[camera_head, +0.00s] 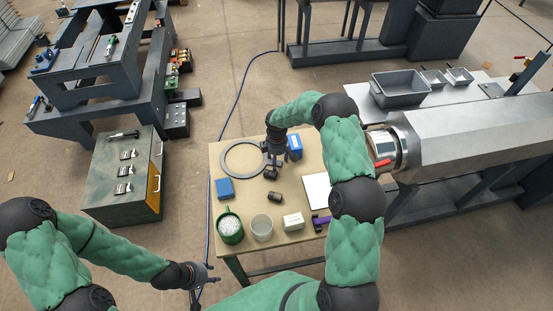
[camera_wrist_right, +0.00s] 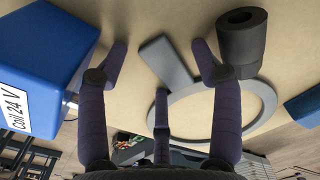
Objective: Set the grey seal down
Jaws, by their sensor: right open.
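The grey seal (camera_head: 224,161) is a flat ring lying on the beige table, left of my right gripper. It also shows in the right wrist view (camera_wrist_right: 269,104), partly hidden by a finger. My right gripper (camera_head: 273,165) is low over the table beside the ring. In the wrist view its fingers (camera_wrist_right: 160,75) are spread, with nothing held between them. My left gripper (camera_head: 206,287) is off the table's front left corner, fingers apart and empty.
A blue coil box (camera_head: 295,146) is close to my right gripper. A blue block (camera_head: 225,188), green pot (camera_head: 230,237), clear cup (camera_head: 262,236) and white box (camera_head: 293,222) are on the table.

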